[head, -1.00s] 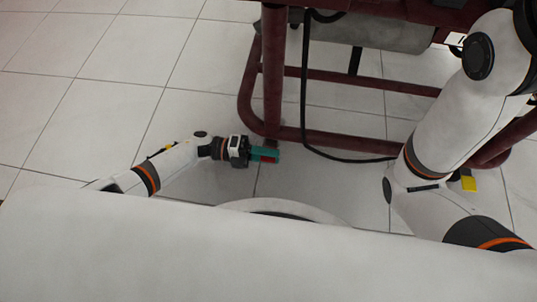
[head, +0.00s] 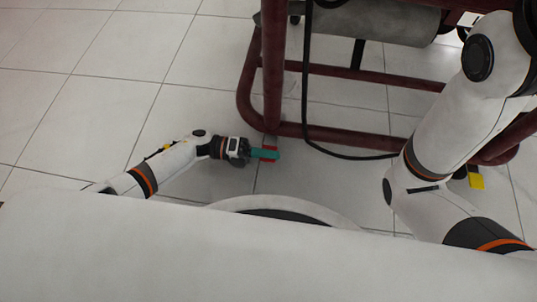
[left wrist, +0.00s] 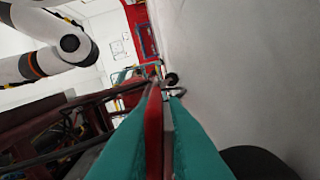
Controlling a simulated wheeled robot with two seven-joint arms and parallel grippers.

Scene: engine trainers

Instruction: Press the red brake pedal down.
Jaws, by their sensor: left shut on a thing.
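The red brake pedal (head: 269,160) is low by the floor at the near left corner of the dark red stand. My left gripper (head: 266,154), with teal fingers, reaches it from the left and is shut on it. In the left wrist view, the long red pedal (left wrist: 153,125) lies between the two teal fingers (left wrist: 163,96). The frames do not clearly show how far the pedal is tilted. My right arm comes in at the right; its gripper is not in view.
The dark red tube stand (head: 345,139) rises just beyond the pedal, with a black cable (head: 302,90) hanging down to its lower rail. A yellow piece (head: 476,182) shows at the right, partly behind my right arm. Tiled floor at the left is clear.

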